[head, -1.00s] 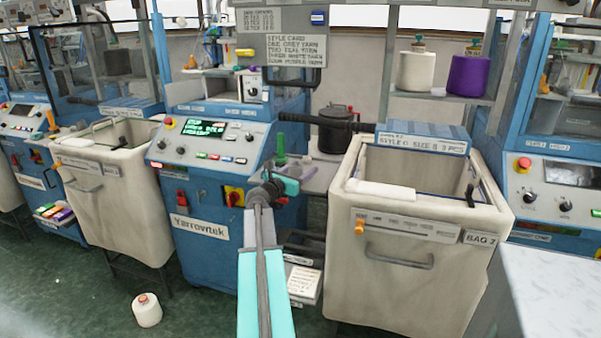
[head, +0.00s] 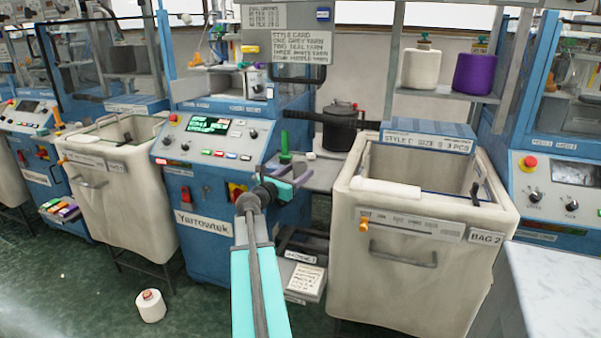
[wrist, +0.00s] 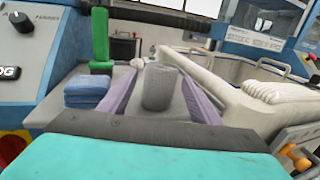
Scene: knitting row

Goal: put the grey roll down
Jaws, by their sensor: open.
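The fingers are spread, with a visible gap on each side of the roll. In the head view my gripper (head: 292,184) is over the shelf between the blue machine and the cream bin.
Blue folded pieces (wrist: 92,90) and a green upright part (wrist: 100,38) are left of my gripper. The cream bin (head: 395,275) is close on the right. The blue machine (head: 205,180) is on the left. A white cone (head: 150,306) lies on the floor.

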